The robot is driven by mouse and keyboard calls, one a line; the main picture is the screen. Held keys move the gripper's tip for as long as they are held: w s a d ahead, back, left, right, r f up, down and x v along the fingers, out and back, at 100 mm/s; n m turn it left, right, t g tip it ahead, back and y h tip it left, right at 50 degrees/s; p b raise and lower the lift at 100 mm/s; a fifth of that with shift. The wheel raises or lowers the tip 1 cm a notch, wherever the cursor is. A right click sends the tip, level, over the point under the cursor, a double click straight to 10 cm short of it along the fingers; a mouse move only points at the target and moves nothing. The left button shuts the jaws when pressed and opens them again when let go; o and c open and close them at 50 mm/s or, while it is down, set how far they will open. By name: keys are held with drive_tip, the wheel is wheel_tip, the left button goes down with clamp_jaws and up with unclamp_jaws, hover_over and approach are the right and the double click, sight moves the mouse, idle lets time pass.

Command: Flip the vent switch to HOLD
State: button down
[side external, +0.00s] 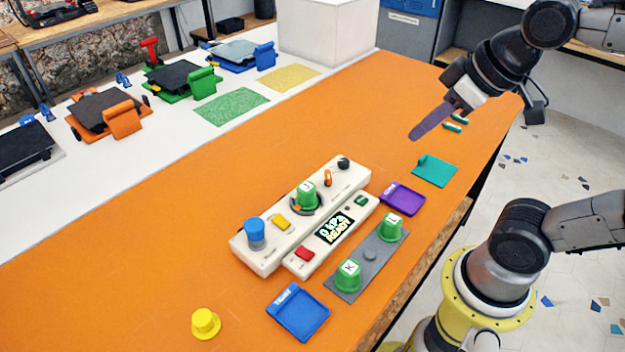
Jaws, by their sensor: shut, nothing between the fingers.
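A cream control panel (270,262) lies on the orange table. Near its far end is a small orange lever (328,178), with a dark round knob (344,163) beyond it. I cannot read any HOLD label or tell for certain which part is the vent switch. My gripper (414,135) has purple fingers, shut and empty. It hangs above the table, up and to the right of the panel, apart from it.
The panel also carries a green knob (306,196), a blue knob (255,232), yellow and red buttons, and a small display (334,228). Green lettered caps stand on a grey plate (370,256). Purple (402,198) and blue (298,312) trays lie nearby.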

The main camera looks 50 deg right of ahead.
drive_tip(key=shift+m, duration=0.5)
drive_tip(key=s+f, duration=0.3)
drive_tip(key=f, duration=0.1)
drive_tip(key=shift+s+d, duration=0.1)
drive_tip(key=shift+s, duration=0.2)
drive_tip(key=shift+r, duration=0.1)
drive_tip(key=w+a+r+m+g, duration=0.1)
drive_tip(key=w+a+r, duration=0.1)
drive_tip(key=w, duration=0.6)
drive_tip(key=w+a+r+m, duration=0.1)
drive_tip(key=w+a+r, duration=0.1)
drive_tip(key=w, duration=0.5)
drive_tip(key=w+a+f+n+g, duration=0.2)
drive_tip(key=w+a+f+g, duration=0.1)
drive_tip(key=w+a+f, duration=0.5)
wheel_tip(320, 180, down, 2)
drive_tip(key=shift+w+a+f, duration=0.15)
drive_tip(key=shift+w+a, duration=0.05)
drive_tip(key=shift+w, duration=0.05)
